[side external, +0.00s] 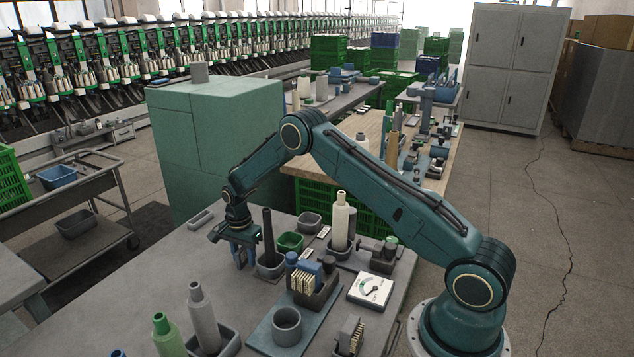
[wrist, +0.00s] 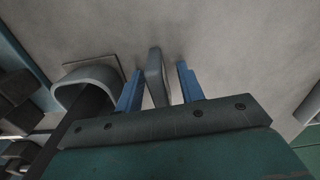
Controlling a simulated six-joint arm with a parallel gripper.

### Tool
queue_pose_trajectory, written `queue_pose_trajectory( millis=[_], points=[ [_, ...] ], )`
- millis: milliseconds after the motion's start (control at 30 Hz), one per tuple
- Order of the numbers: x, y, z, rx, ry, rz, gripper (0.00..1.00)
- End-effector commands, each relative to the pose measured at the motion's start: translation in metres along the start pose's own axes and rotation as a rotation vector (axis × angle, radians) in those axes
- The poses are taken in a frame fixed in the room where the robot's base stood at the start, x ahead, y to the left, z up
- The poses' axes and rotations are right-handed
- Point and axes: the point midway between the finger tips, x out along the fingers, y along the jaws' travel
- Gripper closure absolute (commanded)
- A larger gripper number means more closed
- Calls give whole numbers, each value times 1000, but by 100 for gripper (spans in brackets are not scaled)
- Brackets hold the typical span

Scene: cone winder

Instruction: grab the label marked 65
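Small white labels (side external: 323,232) lie on the table near the green bin. No number 65 can be read in either view.
A dark spindle (side external: 267,232) stands right of my gripper. A small grey tray (side external: 200,218) lies at the back left.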

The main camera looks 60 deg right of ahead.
Motion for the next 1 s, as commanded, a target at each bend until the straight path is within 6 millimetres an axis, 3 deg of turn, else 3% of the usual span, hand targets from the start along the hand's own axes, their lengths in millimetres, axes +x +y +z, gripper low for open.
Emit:
queue_pose_trajectory(
  millis=[133, 333, 767, 1000],
  points=[
    [0, 0, 0, 0, 0, 0, 62],
    [0, 0, 0, 0, 0, 0, 100],
    [-3, 0, 0, 0, 0, -1, 100],
    [-22, -1, 0, 0, 1, -2, 100]
  ],
)
